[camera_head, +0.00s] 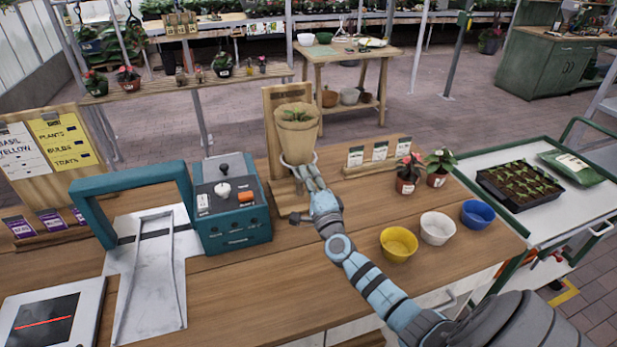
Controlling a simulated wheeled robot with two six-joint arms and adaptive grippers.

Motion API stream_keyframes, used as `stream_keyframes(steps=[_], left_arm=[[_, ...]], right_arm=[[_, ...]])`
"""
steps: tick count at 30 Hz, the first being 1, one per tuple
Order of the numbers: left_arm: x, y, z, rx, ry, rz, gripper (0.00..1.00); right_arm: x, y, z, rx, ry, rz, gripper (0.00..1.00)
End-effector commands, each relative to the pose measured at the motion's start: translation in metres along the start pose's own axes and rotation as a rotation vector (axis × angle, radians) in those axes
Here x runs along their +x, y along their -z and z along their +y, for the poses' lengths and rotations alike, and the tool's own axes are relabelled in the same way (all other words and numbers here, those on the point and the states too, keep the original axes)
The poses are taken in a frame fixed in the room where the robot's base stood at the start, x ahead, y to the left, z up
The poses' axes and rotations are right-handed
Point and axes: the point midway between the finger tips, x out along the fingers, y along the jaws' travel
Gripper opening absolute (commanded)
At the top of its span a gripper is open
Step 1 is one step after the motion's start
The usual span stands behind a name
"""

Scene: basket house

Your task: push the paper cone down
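The paper cone (297,138) is tan, wide at the top and narrow below, with a green plant (295,115) showing at its mouth. It stands upright in front of the back board of a wooden stand (273,100) on the workbench. A pale ring or prongs show around its lower part. My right gripper (303,170) is at the cone's lower end, in front of the stand. I cannot tell whether its fingers touch the cone or how far apart they are. The cone's tip is hidden behind the gripper. My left gripper is not in view.
A teal machine (231,226) with a teal frame stands left of the stand. Yellow (398,245), white (437,229) and blue (477,214) bowls sit to the right. Two potted plants and a card rack (362,169) are behind them.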

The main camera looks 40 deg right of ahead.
Motion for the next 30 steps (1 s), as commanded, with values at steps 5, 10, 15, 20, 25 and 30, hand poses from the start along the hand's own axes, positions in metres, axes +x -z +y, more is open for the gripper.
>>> stream_keyframes(steps=[5,10,15,20,25,30], left_arm=[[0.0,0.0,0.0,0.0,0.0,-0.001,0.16],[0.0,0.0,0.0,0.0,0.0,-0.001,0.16],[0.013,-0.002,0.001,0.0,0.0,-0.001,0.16],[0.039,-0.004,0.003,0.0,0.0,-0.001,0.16],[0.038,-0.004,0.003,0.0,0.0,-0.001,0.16],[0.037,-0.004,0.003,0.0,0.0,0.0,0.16]], right_arm=[[0.0,0.0,0.0,0.0,0.0,0.0,0.0],[0.0,0.0,0.0,0.0,0.0,0.0,0.0],[-0.003,0.0,0.015,0.0,0.0,0.0,0.0],[-0.007,0.0,0.042,0.0,-0.001,0.0,0.0],[-0.007,0.0,0.042,0.0,0.0,0.0,0.0],[-0.007,0.0,0.041,0.0,0.001,0.0,0.11]])
